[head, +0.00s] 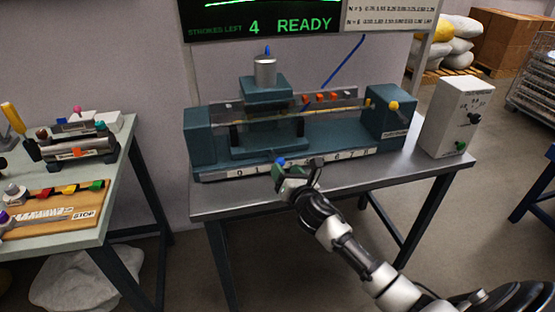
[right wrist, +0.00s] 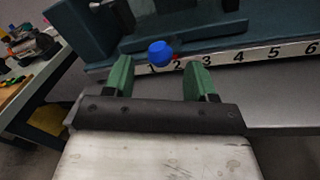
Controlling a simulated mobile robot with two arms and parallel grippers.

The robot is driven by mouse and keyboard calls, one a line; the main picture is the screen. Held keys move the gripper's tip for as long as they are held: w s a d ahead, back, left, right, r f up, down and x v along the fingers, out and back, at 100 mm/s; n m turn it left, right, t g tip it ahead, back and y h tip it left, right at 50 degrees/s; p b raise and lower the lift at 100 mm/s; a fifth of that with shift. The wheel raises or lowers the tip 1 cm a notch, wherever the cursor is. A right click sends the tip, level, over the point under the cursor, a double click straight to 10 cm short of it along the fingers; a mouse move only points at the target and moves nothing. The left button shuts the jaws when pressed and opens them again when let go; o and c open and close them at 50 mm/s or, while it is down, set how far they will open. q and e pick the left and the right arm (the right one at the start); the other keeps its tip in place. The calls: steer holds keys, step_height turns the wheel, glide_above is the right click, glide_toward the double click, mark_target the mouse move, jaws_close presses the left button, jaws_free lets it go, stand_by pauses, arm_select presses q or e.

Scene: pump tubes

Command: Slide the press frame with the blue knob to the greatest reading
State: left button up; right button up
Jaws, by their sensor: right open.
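The press frame (head: 265,92) is a teal block with a silver cylinder on top, standing toward the left of the teal bench unit. Its blue knob (head: 281,161) sticks out at the front by the numbered scale (head: 340,160). In the right wrist view the blue knob (right wrist: 159,53) shows near the 2 on the scale, with a small red mark beside it. My right gripper (head: 298,168) is open in front of the scale. Its green fingers (right wrist: 160,70) stand either side of the knob in the picture, and I see no contact. My left gripper is out of view.
The unit stands on a grey metal table (head: 340,185). A screen (head: 265,22) above reads "STROKES LEFT 4 READY". A white control box (head: 457,118) stands at the table's right end. A side table (head: 115,180) at the left holds small devices. The scale's front is clear rightward.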

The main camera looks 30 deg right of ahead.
mark_target(277, 159)
steer(key=w, duration=0.6)
steer(key=shift+w+d, duration=0.15)
steer(key=shift+d, duration=0.1)
jaws_close()
steer(key=d, duration=0.2)
steer(key=s+d, duration=0.1)
steer(key=d, duration=0.2)
steer(key=shift+s+d, duration=0.1)
steer(key=shift+s, duration=0.05)
jaws_free()
